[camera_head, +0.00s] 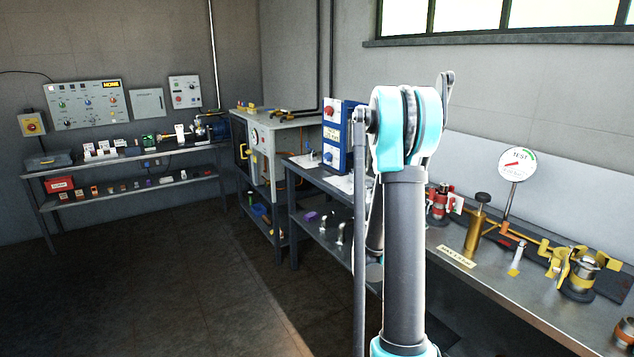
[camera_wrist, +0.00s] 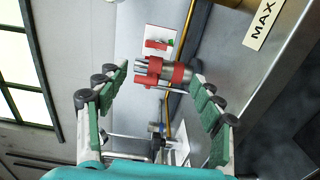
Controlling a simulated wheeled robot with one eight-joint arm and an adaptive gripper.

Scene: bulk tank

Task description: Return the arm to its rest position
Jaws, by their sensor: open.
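My arm (camera_head: 404,250) stands tall in the middle of the head view, with a dark grey link and teal joint covers. My gripper (camera_wrist: 160,90) shows in the wrist view with its two green-padded fingers spread wide apart. A red and silver coupling (camera_wrist: 165,73) appears between the fingers in that view, with nothing seen gripping it. The same kind of red fitting (camera_head: 440,203) stands on the right bench beside my arm in the head view. The gripper's fingers cannot be made out in the head view.
The steel bench (camera_head: 470,262) on the right holds a brass pump (camera_head: 476,228), a test gauge (camera_head: 516,163) and a yellow coupling (camera_head: 578,270). A blue panel box (camera_head: 340,138) stands behind my arm. A shelf bench (camera_head: 130,160) lines the back left. The floor (camera_head: 150,290) at left is clear.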

